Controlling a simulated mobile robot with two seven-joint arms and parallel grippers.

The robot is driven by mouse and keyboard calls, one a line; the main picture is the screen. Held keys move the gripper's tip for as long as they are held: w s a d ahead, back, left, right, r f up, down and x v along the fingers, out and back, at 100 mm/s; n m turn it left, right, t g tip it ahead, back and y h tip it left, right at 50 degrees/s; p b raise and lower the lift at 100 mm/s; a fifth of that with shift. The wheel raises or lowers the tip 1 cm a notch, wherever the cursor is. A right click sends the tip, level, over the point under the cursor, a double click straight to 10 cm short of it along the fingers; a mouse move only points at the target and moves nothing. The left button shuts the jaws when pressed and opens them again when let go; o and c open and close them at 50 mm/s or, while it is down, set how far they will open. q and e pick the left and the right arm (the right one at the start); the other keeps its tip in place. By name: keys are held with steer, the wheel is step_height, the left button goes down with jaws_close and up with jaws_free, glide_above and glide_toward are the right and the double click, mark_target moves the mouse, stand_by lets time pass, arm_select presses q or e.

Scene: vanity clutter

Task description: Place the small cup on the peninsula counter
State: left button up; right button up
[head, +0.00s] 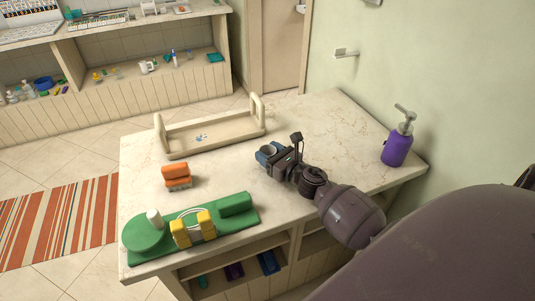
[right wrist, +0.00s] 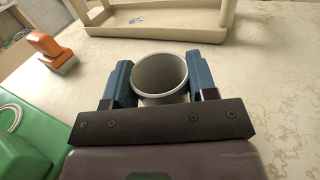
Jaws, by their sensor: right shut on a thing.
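The small cup (right wrist: 160,75) is pale grey and round-mouthed. It sits upright between the two blue fingers of my right gripper (right wrist: 160,88) in the right wrist view, and the fingers are shut on its sides. In the head view the right gripper (head: 268,157) is over the middle of the marble-topped peninsula counter (head: 325,118), and the cup (head: 269,149) shows only in small part between the fingers. I cannot tell whether the cup's base touches the counter; its lower part is hidden. My left gripper is not in view.
A beige handled tray (head: 210,133) stands behind the cup. A purple soap pump bottle (head: 397,150) stands right. The counter between tray and bottle is clear.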

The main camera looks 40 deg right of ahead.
steer(key=shift+r, duration=0.15)
steer(key=shift+f, duration=0.3)
steer(key=o, duration=1)
steer(key=shift+r, duration=0.1)
steer(key=shift+r, duration=0.3)
steer(key=s, duration=0.4)
steer(key=s+d, duration=0.1)
steer(key=s, duration=0.3)
steer(key=s+d, duration=0.1)
steer(key=s, duration=0.3)
steer(key=shift+f+b, duration=0.1)
steer(key=shift+b, duration=0.25)
